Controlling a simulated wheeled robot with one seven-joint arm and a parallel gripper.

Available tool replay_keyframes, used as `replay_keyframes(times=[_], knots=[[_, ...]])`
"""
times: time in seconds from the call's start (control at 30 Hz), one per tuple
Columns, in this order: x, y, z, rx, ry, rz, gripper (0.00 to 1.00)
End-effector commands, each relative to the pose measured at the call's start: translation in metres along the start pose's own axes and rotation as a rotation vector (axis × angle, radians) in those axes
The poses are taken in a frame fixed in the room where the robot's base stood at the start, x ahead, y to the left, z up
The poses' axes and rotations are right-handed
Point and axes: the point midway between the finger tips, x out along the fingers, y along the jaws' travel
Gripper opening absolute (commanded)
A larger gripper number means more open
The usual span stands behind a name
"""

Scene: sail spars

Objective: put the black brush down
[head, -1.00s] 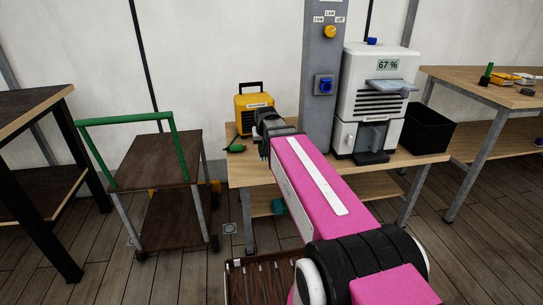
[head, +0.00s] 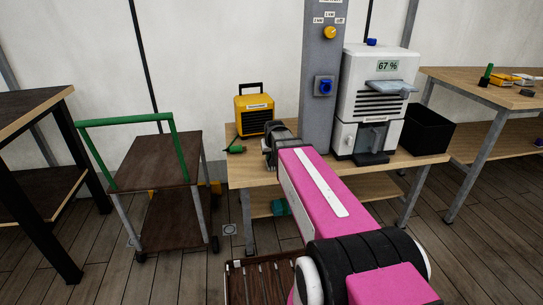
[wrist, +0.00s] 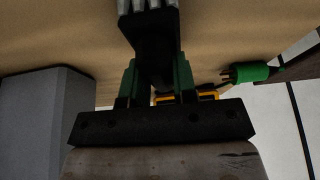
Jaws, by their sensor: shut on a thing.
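My gripper (wrist: 155,85) shows in the wrist view with its two green-padded fingers closed on the black brush (wrist: 153,42). The brush has a black body and grey bristles at the top edge of that view. It is over the light wooden tabletop; I cannot tell whether the bristles touch it. In the head view my gripper (head: 269,152) is at the far end of my pink arm, over the left part of the workbench (head: 250,177), in front of the yellow heater (head: 255,113).
A green plug (head: 236,149) lies on the bench left of my gripper; it also shows in the wrist view (wrist: 246,73). A grey column (head: 318,100) rises to the right. Beyond it stand a white machine (head: 365,70) and a black bin (head: 426,130). A dark trolley (head: 155,160) is at left.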

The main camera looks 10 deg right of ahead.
Motion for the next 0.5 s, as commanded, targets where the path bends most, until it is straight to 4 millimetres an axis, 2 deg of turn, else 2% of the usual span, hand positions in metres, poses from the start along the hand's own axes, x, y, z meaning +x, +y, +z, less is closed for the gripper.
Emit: replay_keyframes(times=[0.17,0.2,0.27,0.3,0.5], knots=[[0.002,-0.0001,0.0009,0.0,0.0,0.0,0.0],[0.0025,-0.0001,0.0011,0.0,0.0,0.0,0.29],[0.0022,-0.0001,0.0009,0.0,0.0,0.0,0.49],[0.0022,-0.0001,0.0009,0.0,0.0,0.0,0.52],[0.0021,-0.0001,0.001,0.0,0.0,0.0,0.52]])
